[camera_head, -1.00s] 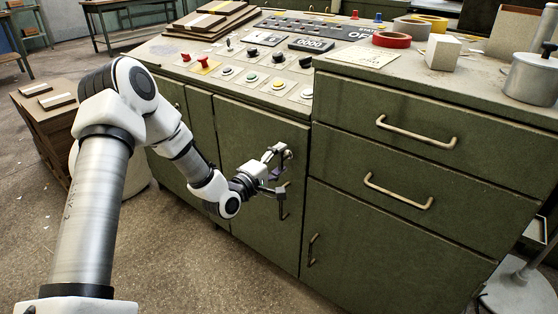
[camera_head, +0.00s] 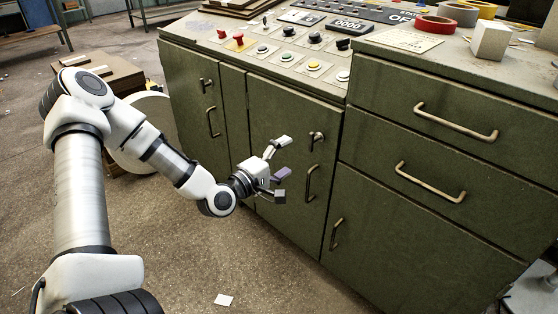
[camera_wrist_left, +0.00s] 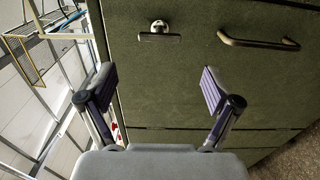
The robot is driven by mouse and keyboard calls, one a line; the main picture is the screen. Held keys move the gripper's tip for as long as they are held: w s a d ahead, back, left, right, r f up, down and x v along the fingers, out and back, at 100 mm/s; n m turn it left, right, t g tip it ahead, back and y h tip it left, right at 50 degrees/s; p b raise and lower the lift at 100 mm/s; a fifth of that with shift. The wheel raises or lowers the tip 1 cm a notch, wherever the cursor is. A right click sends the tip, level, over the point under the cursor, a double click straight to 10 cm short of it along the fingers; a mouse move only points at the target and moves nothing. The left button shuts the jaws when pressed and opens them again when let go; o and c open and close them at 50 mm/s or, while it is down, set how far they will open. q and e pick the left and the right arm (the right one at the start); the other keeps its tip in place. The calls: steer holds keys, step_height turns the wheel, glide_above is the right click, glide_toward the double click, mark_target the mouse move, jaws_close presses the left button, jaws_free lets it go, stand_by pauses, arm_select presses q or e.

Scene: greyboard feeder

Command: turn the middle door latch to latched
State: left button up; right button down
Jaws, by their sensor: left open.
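The middle door (camera_head: 285,120) of the green cabinet is closed. Its latch (camera_head: 317,136) is a small metal turn-piece near the upper right of the door, above the door's vertical handle (camera_head: 312,182). In the left wrist view the latch (camera_wrist_left: 158,30) shows its bar lying roughly parallel to the handle (camera_wrist_left: 258,42). My left gripper (camera_head: 281,169) is open and empty, left of and below the latch and apart from it. In the left wrist view the spread fingers (camera_wrist_left: 158,85) stand either side of the latch's line, short of it. My right gripper is not in view.
The left door has its own latch (camera_head: 207,83) and handle (camera_head: 213,122). A panel of buttons (camera_head: 288,58) tops the cabinet. Drawers with bar handles (camera_head: 455,122) stand to the right. Open floor (camera_head: 215,260) lies in front.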

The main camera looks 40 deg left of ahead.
arm_select(q)
steer(key=shift+s+a, duration=0.1)
steer(key=shift+s, duration=1.15)
